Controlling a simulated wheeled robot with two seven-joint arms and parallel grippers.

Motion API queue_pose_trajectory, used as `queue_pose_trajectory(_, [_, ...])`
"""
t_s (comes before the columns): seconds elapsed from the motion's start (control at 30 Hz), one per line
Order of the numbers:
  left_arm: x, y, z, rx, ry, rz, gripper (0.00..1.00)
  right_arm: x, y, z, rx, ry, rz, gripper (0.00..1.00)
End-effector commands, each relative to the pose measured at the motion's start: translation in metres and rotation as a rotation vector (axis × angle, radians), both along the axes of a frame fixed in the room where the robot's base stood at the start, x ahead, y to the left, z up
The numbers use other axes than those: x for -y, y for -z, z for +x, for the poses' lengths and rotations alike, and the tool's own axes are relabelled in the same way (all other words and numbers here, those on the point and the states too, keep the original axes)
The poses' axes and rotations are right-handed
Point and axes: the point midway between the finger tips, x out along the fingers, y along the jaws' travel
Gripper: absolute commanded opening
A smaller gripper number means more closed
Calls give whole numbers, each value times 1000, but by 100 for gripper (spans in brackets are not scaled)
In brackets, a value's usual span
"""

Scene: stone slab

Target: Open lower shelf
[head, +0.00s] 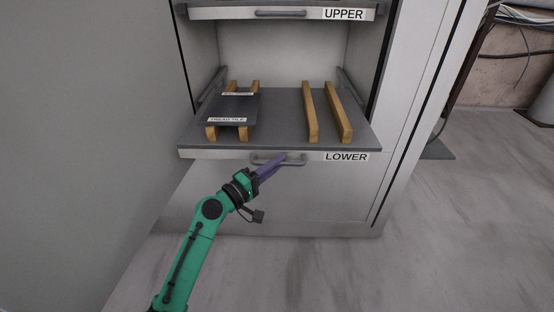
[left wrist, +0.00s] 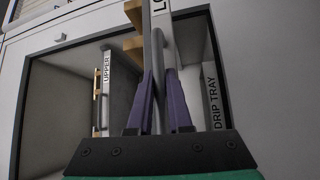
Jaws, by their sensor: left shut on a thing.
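The lower shelf (head: 277,108) is a dark grey tray with a pale front edge labelled LOWER. It stands out past the cabinet front. A grey bar handle (head: 266,160) is on its front edge. My left gripper (head: 278,162) has purple fingers and is shut on this handle. In the left wrist view the fingers (left wrist: 160,98) lie on both sides of the handle bar, and part of the LOWER label shows. The tray carries a dark tread tile (head: 233,108) on two wooden strips, and two bare wooden strips (head: 325,112) on the right. My right gripper is out of view.
The upper shelf (head: 240,13), with its own handle, is above. A DRIP TRAY label (left wrist: 213,103) shows in the left wrist view. A large grey panel (head: 80,110) stands close on the left. The floor (head: 450,220) at the right is clear.

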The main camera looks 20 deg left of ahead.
Motion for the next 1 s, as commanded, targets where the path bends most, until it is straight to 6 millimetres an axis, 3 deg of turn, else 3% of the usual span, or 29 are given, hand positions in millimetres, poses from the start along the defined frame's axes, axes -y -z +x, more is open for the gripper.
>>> queue_pose_trajectory(0.27, [0, 1, 0, -1, -1, -1, 0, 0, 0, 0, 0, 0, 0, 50])
queue_pose_trajectory(0.3, [0, 1, 0, -1, -1, -1, 21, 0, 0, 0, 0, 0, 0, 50])
queue_pose_trajectory(0.37, [0, 1, 0, -1, -1, -1, 44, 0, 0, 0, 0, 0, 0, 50])
queue_pose_trajectory(0.4, [0, 1, 0, -1, -1, -1, 47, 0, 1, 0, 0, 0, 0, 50])
queue_pose_trajectory(0.77, [-3, 2, -4, -1, -2, -1, 47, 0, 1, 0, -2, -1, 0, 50])
queue_pose_trajectory(0.87, [-9, 5, -14, -2, -3, 0, 47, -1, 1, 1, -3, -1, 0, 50])
queue_pose_trajectory(1.0, [-25, 11, -39, -3, -3, 0, 47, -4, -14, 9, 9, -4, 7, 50])
